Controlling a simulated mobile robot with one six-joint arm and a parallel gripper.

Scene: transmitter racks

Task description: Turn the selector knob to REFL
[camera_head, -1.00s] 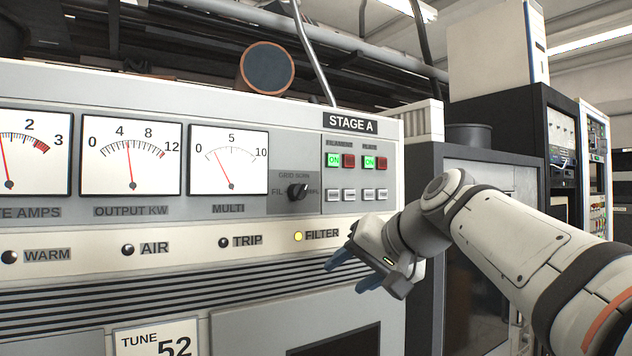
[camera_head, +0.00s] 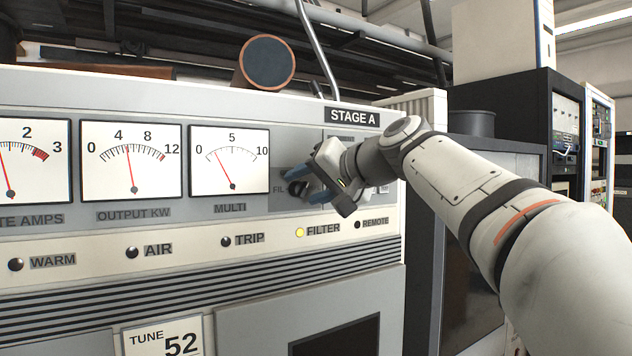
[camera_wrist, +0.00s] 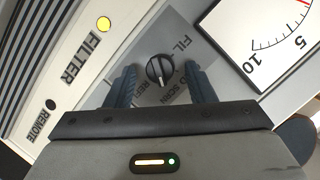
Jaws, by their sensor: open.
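The selector knob (camera_wrist: 160,70) is black and round with a pale pointer line, set in a grey panel. In the wrist view it lies between and slightly beyond the two blue fingers of my gripper (camera_wrist: 160,82). The fingers are apart, one on each side, and I see no contact with the knob. Labels FIL, SCRN and one partly hidden, seemingly REFL, surround it. In the head view my gripper (camera_head: 300,184) is at the panel, and the knob (camera_head: 297,188) is mostly covered by the fingers.
The MULTI meter (camera_head: 229,161) is left of the knob. The lit FILTER lamp (camera_head: 299,232) and dark REMOTE lamp (camera_head: 357,224) are below. My gripper and wrist hide most of the button block at right. A dark rack (camera_head: 505,130) stands farther right.

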